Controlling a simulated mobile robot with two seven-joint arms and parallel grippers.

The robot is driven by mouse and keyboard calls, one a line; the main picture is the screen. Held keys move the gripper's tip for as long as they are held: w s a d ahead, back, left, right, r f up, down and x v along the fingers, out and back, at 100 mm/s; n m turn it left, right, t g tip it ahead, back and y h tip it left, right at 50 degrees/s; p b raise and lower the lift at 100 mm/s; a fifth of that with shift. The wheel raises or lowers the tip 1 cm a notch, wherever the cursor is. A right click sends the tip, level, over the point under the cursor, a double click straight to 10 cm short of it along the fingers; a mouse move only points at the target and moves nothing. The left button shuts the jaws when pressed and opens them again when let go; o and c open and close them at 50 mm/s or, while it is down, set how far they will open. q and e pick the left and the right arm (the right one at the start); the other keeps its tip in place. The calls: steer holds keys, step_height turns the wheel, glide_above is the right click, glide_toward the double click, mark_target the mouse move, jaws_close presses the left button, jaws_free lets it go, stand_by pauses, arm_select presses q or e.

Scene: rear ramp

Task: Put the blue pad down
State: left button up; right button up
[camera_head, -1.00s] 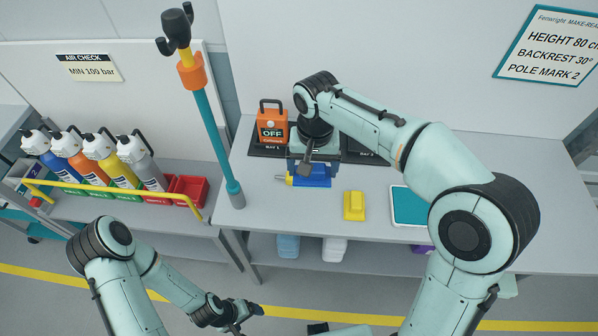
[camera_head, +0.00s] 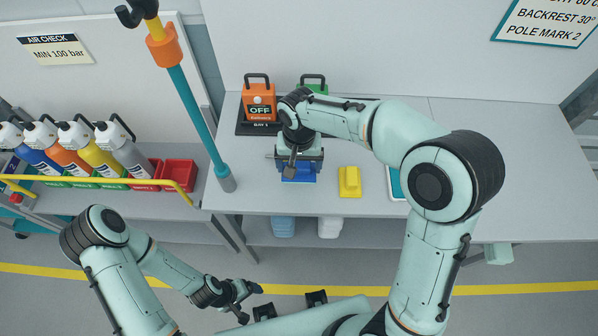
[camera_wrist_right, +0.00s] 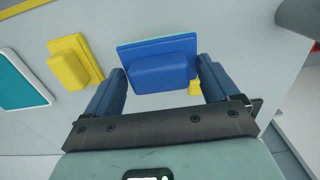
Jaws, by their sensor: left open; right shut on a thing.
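The blue pad (camera_head: 299,174) is at my right gripper (camera_head: 297,165), over the front part of the workbench. In the right wrist view, the blue pad (camera_wrist_right: 160,72), a block on a flat plate, sits between the two fingers of my right gripper (camera_wrist_right: 163,85), which is shut on it. A small yellow bit shows beside the right finger. I cannot tell whether the pad touches the bench. My left gripper (camera_head: 243,291) is open and empty, low in front of the bench.
A yellow pad (camera_head: 349,182) lies just right of the blue one; a teal panel (camera_head: 395,183) is partly hidden by my arm. An orange case (camera_head: 259,103) marked OFF stands behind. A teal pole (camera_head: 197,117) rises at left. The bench's right side (camera_head: 540,170) is clear.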

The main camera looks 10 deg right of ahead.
mark_target(299, 173)
steer(key=shift+f, duration=2.25)
steer(key=shift+f+b, duration=0.2)
steer(key=shift+b, duration=0.1)
steer(key=o, duration=0.9)
steer(key=shift+c, duration=0.2)
